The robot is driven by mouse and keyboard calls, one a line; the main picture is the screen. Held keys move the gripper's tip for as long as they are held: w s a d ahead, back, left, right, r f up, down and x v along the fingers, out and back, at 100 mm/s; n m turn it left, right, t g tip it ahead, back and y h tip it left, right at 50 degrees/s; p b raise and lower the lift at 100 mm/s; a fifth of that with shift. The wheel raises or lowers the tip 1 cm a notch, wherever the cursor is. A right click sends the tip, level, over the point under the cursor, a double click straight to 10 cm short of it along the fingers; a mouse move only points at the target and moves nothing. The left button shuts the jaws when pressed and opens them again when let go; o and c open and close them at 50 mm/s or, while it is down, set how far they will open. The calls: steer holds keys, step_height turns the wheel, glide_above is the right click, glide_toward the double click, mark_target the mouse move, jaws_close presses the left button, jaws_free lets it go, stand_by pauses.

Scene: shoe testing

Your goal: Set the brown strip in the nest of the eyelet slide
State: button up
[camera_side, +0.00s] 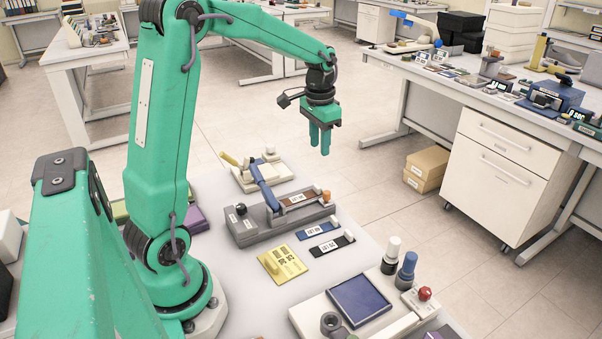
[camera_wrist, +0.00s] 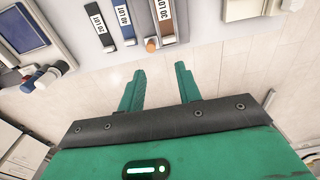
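The brown strip (camera_side: 299,198) with a white label lies along the top of the grey eyelet slide (camera_side: 262,233), beside its blue lever (camera_side: 265,194). It appears to sit in the slide's channel; how fully it is seated I cannot tell. The brown strip (camera_wrist: 166,18) also shows at the top of the wrist view, on the slide. My gripper (camera_side: 320,150) hangs high with fingers pointing down, beyond and above the slide. In the wrist view my gripper (camera_wrist: 160,70) has its fingers apart with nothing between them.
A blue strip (camera_side: 315,229) and a black strip (camera_side: 331,244) lie beside the slide. A yellow plate (camera_side: 282,264) is nearer. A blue-pad station (camera_side: 360,300) stands at the front, with bottles beside it. A cream fixture (camera_side: 257,174) stands behind the slide.

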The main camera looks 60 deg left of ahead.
steer(key=s+d+r+t, duration=0.2)
steer(key=s+d+r, duration=0.1)
steer(key=s+d, duration=0.4)
steer(key=s+d+r+t, duration=0.3)
steer(key=s+d, duration=0.5)
steer(key=s, duration=0.3)
steer(key=shift+d, duration=0.15)
